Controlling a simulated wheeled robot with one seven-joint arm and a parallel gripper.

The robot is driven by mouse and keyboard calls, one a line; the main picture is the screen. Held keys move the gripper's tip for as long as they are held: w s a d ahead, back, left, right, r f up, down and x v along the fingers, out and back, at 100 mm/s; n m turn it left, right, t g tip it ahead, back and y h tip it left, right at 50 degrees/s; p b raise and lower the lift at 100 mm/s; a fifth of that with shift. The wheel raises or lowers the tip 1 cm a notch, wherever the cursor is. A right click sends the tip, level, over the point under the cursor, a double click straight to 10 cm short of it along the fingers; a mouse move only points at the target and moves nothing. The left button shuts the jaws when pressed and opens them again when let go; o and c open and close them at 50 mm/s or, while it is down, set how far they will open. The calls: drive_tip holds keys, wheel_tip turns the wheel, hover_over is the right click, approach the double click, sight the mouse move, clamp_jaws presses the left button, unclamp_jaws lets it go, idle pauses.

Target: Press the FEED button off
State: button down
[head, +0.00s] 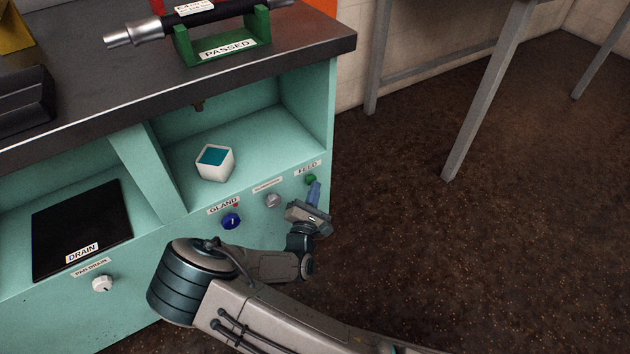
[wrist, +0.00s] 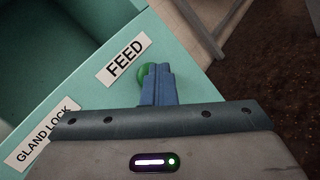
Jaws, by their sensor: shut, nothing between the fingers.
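The green FEED button (head: 311,179) sits on the front panel of the teal bench, just under the FEED label (head: 307,169). My gripper (head: 315,186) is shut and empty, with its blue fingers at the button. In the wrist view the green button (wrist: 144,74) shows beside and behind the fingertips (wrist: 159,68), which cover part of it. I cannot tell whether the fingertips touch the button or whether it is pressed in. The FEED label also shows in the wrist view (wrist: 125,66), up and left of the fingers.
Left of FEED on the panel are a grey knob (head: 273,200), a blue GLAND knob (head: 231,221) and a white pan drain knob (head: 103,284). A white cup (head: 215,162) stands on the shelf above. A green PASSED stand (head: 224,45) is on the bench top.

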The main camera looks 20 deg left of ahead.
drive_tip(key=shift+s+d+p, duration=0.5)
drive_tip(key=shift+s+d, duration=0.25)
drive_tip(key=shift+d, duration=0.2)
drive_tip(key=shift+s+d+p, duration=0.5)
drive_tip(key=shift+s+d, duration=0.25)
drive_tip(key=shift+d, duration=0.2)
drive_tip(key=s+d+r+m+g+h+p, duration=0.3)
drive_tip(key=d+r+m+g+h+p, duration=1.15)
drive_tip(key=d+r+m, duration=0.85)
drive_tip(key=s+d+r+m+y+p, duration=0.2)
drive_tip(key=s+r+y+p, duration=0.2)
drive_tip(key=r, duration=0.6)
drive_tip(key=s+d+r+m+g+y+p, duration=0.1)
drive_tip(key=s+r+y+p, duration=0.3)
drive_tip(key=r, duration=0.7)
drive_tip(key=s+d+r+m+g+y+p, duration=0.1)
drive_tip(key=s+d+r+m+y+p, duration=0.2)
drive_tip(key=r+p, duration=0.4)
wheel_tip(320, 180, up, 4)
drive_tip(key=shift+s+r+m+y, duration=0.25)
drive_tip(key=shift+s+y, duration=0.5)
drive_tip(key=shift+s, duration=0.4)
